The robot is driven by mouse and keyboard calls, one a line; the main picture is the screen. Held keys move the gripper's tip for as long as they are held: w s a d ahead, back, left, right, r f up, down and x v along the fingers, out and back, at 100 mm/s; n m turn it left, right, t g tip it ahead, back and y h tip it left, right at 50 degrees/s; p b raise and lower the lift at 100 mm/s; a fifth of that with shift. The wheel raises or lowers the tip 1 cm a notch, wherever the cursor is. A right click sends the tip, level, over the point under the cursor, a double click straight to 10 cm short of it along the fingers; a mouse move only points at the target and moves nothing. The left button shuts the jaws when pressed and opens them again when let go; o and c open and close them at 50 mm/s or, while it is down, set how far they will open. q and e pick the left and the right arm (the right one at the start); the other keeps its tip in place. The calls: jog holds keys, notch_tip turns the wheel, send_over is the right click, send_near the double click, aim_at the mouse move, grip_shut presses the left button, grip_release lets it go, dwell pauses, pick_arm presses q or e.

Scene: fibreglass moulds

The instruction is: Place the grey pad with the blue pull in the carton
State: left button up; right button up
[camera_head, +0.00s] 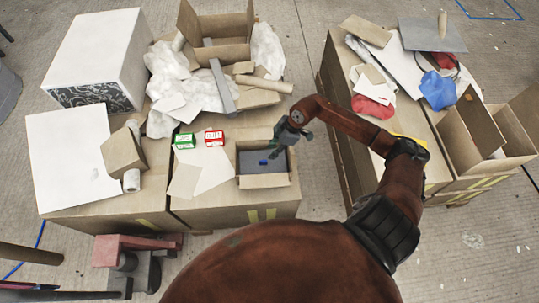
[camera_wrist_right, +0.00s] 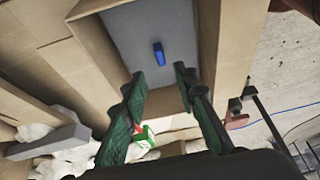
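The grey pad (camera_head: 251,168) lies inside the open carton (camera_head: 265,181) at the front of the left table. Its small blue pull (camera_head: 263,162) stands on its upper face. In the right wrist view, the pad (camera_wrist_right: 185,25) lies between the carton walls (camera_wrist_right: 100,65), with the blue pull (camera_wrist_right: 158,53) near its middle. My right gripper (camera_head: 286,146) is at the carton's back right corner in the head view. In the right wrist view, its green fingers (camera_wrist_right: 158,80) are apart, with nothing between the tips; the pull is beyond them. My left gripper is not in view.
A green box (camera_head: 184,142) and a red box (camera_head: 214,138) stand left of the carton. A grey bar (camera_head: 223,86) and crumpled white wrap (camera_head: 178,85) lie behind. A second loaded table (camera_head: 440,175) stands right, across a floor gap.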

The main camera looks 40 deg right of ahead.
jog(key=v, duration=0.2)
jog(key=shift+s+d+r, duration=0.1)
jog(key=shift+d+r, duration=0.05)
jog(key=shift+r, duration=0.2)
